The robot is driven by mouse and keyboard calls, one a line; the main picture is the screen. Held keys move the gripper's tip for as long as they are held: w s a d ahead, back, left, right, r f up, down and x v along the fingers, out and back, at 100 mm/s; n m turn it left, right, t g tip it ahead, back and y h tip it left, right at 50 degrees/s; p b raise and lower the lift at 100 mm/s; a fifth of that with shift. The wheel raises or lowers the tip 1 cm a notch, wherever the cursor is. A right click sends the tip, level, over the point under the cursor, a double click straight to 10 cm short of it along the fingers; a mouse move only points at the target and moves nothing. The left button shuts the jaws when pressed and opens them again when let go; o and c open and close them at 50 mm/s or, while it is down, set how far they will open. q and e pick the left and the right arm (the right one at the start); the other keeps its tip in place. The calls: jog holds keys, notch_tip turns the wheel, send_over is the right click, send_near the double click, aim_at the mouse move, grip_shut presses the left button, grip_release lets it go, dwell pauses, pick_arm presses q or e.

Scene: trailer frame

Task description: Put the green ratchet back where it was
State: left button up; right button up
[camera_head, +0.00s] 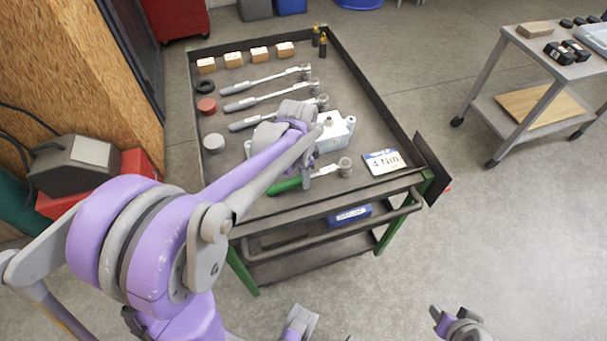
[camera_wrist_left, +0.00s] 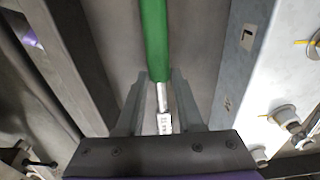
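The green ratchet has a green handle (camera_head: 284,186) and a silver head (camera_head: 345,166). It is at the near end of the cart's top tray (camera_head: 390,186), running left to right. My left gripper (camera_head: 308,175) is over its middle, pointing down. In the left wrist view, the green handle (camera_wrist_left: 155,42) runs between the two fingertips (camera_wrist_left: 161,78), and the silver shaft shows between the fingers. The fingers are close on both sides; whether they touch it is unclear. Part of my right arm (camera_head: 460,325) shows at the bottom edge; its fingers are unclear.
Several grey-handled wrenches (camera_head: 265,80) lie in rows farther back. A white-grey box (camera_head: 335,130) is just behind the green ratchet. A "4 Nm" card (camera_head: 384,162) lies right of its head. Wooden blocks (camera_head: 260,54) line the far end. A second table (camera_head: 545,50) stands right.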

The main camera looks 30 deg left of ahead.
pick_arm(q)
jog(key=o, duration=0.3)
jog(key=shift+o, duration=0.2)
jog(key=shift+r, duration=0.1)
jog(key=shift+r, duration=0.3)
notch_tip(320, 180, up, 11)
jog(key=p, duration=0.2)
jog(key=s+d+n+t, duration=0.1)
jog(key=s, duration=0.2)
jog(key=s+d+f+n, duration=0.1)
jog(key=s+d+n, duration=0.1)
jog(key=s, duration=0.1)
jog(key=s+d+f+n+t, duration=0.1)
jog(key=s+d, duration=0.1)
jog(key=s, duration=0.1)
jog(key=shift+s+d+f+t+y, duration=0.2)
jog(key=shift+t+y, duration=0.1)
jog(key=s+d+f+n, duration=0.1)
jog(key=s, duration=0.1)
jog(key=s+f+n+t, duration=0.1)
jog(key=s+f, duration=0.1)
jog(key=s+d+f+n+t, duration=0.1)
jog(key=s+n, duration=0.1)
jog(key=shift+s+d+f, duration=0.1)
jog(key=shift+d+f, duration=0.2)
jog(key=shift+d, duration=0.05)
